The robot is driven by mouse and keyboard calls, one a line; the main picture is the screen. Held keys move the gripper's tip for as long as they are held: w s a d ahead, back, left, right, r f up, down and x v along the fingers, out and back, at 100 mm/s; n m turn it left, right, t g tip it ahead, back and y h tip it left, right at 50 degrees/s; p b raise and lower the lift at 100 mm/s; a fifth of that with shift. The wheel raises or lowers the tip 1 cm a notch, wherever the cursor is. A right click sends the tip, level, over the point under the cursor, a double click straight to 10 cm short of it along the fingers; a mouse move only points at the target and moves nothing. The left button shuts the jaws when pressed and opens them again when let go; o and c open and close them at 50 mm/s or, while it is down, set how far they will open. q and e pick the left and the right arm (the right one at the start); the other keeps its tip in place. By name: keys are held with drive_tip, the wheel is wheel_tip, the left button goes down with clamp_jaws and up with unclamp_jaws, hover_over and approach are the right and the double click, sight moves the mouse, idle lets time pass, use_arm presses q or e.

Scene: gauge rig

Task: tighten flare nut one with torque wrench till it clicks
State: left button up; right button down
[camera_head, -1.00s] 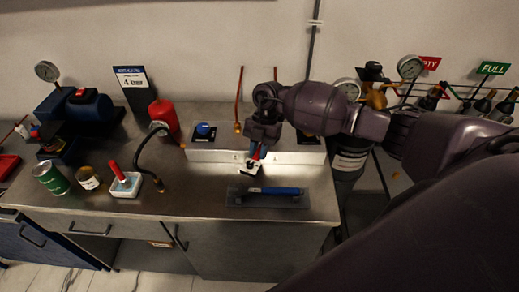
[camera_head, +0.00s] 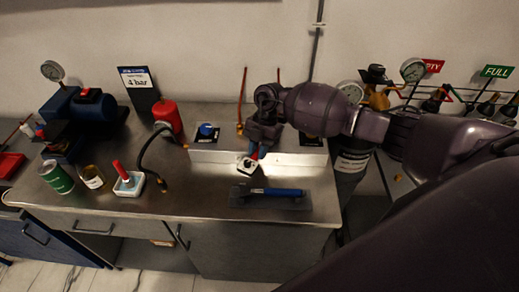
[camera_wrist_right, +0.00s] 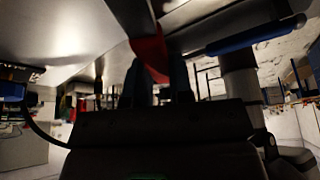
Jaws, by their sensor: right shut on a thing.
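My right gripper (camera_head: 257,148) is over the front of the bench's raised block. It is shut on a small red and dark tool, whose red part (camera_wrist_right: 150,52) shows between the fingers in the right wrist view. A white and black end (camera_head: 247,166) shows below the gripper; I cannot tell whether it belongs to that tool. A blue-handled torque wrench (camera_head: 275,191) lies on a dark tray in front of the block, and its handle also shows in the wrist view (camera_wrist_right: 245,38). A copper pipe with a brass nut (camera_head: 240,129) stands left of the gripper. My left gripper is out of view.
The raised block (camera_head: 215,156) carries a blue knob (camera_head: 206,130). A red cylinder (camera_head: 166,115) with a black hose, a green tin (camera_head: 57,177) and a red-handled brush-like thing in a white dish (camera_head: 128,186) stand to the left. Gauges and bottles stand at right.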

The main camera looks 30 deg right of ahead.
sight(250, 162)
drive_tip(key=shift+w+a+m+t+p, duration=0.3)
drive_tip(key=shift+w+a+m+p, duration=0.2)
drive_tip(key=shift+w+m, duration=0.3)
idle(0.9)
drive_tip(key=shift+s+d+n, duration=0.6)
drive_tip(key=shift+s+n, duration=0.3)
drive_tip(key=shift+s, duration=0.05)
idle(0.6)
drive_tip(key=shift+a, duration=0.15)
drive_tip(key=shift+s+a, duration=0.65)
drive_tip(key=shift+a, duration=0.3)
drive_tip(key=shift+s+a, duration=0.6)
drive_tip(key=shift+a, duration=0.3)
drive_tip(key=shift+s+a, duration=0.1)
drive_tip(key=shift+r, duration=0.1)
drive_tip(key=shift+r, duration=2.2)
